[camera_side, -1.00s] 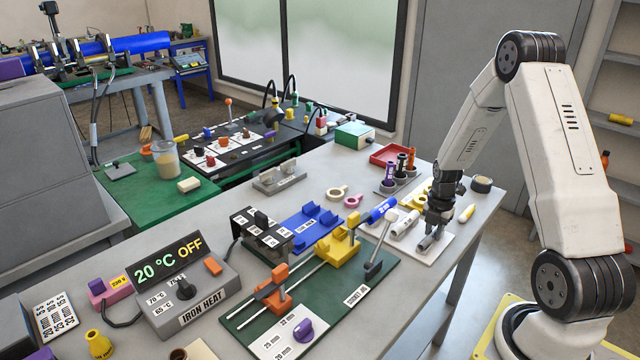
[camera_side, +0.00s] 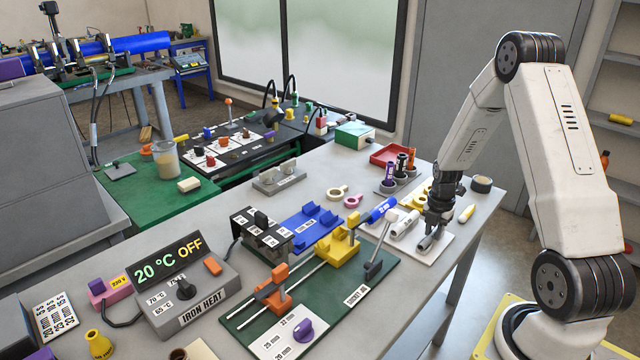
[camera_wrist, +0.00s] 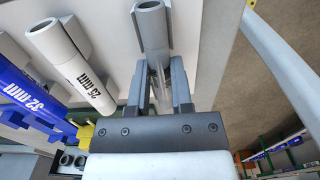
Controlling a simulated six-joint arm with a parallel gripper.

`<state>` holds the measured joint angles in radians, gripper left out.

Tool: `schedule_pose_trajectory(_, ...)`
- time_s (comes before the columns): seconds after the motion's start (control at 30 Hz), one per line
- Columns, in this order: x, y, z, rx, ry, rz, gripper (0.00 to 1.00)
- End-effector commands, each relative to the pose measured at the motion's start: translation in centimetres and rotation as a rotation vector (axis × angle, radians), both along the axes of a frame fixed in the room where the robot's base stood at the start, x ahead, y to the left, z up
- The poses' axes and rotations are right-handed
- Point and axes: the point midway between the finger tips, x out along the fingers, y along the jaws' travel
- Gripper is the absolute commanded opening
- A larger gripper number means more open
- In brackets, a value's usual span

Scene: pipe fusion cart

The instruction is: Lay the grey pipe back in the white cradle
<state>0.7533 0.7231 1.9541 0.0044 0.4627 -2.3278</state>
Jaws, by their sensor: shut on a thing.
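The grey pipe (camera_side: 427,241) is low over the white cradle board (camera_side: 444,243) at the right end of the bench. My gripper (camera_side: 436,224) points down and is shut on this pipe. In the wrist view the grey pipe (camera_wrist: 153,32) sits between my fingers (camera_wrist: 160,86), with its open end facing up in the picture. The white base (camera_wrist: 112,22) shows behind it. I cannot tell whether the pipe touches its seat, since my fingers cover the contact.
A white pipe marked 25 mm (camera_wrist: 75,70) and a blue pipe marked 32 mm (camera_wrist: 25,92) lie beside the held pipe. A yellow crayon-like piece (camera_side: 466,213) and a dark tape roll (camera_side: 481,184) are near the bench's right edge. The socket jig (camera_side: 345,300) stands in front.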

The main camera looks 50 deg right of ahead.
Motion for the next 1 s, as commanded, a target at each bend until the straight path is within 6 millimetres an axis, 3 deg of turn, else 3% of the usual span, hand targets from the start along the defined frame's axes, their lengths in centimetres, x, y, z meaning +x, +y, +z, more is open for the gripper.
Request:
schedule_pose_trajectory(0.9, 0.01, -0.01, -0.25, 0.0, 0.0, 0.0, 0.0)
schedule_pose_trajectory(0.93, 0.01, -0.01, -0.25, 0.0, 0.0, 0.0, 0.36)
schedule_pose_trajectory(1.0, 0.01, -0.01, -0.25, 0.0, 0.0, 0.0, 0.59)
